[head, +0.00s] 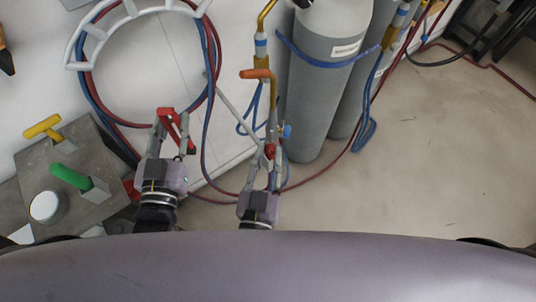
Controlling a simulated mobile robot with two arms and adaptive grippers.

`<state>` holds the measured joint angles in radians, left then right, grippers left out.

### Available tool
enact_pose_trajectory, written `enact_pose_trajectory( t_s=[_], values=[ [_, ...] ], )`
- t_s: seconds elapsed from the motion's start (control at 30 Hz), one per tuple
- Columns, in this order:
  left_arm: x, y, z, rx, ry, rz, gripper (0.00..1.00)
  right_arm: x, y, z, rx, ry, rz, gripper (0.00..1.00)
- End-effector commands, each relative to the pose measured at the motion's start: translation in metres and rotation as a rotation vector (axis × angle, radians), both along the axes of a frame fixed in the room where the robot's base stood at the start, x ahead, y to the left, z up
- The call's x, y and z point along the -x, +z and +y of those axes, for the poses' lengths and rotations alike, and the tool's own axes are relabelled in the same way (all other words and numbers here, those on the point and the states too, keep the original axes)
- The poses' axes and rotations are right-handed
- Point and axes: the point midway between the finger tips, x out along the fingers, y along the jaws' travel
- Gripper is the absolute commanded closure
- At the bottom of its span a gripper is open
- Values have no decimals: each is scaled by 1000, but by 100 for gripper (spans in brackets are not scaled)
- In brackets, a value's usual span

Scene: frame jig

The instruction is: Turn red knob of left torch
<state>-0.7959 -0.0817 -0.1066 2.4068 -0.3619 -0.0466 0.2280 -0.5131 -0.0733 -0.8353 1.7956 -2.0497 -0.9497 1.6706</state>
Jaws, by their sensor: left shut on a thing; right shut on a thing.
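The left torch (260,47) hangs beside a grey gas cylinder, with a brass tube and a blue-and-white band. Its red knob (270,150) is low on the torch, between the fingers of my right gripper (272,150), which is shut on it. A blue knob (287,131) sits just to the right and above. My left gripper (173,128) is shut on a red angular piece (166,112), apart from the torch; what the piece belongs to is unclear. The fingers partly hide both held things.
Grey gas cylinders (318,85) stand right of the torch, with another torch (397,22) beyond. Red and blue hoses loop from a white round holder (77,62). A grey plate with a yellow handle (43,127) and green handle (71,177) is at left. Floor at right is mostly clear.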

Motion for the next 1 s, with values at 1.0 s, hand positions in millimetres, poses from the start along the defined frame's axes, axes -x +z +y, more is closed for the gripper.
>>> enact_pose_trajectory(
  t_s=[1.0],
  values=[
    [0,-23,0,0,0,-1,86,0,-1,2,534,2,81,100]
  ],
)
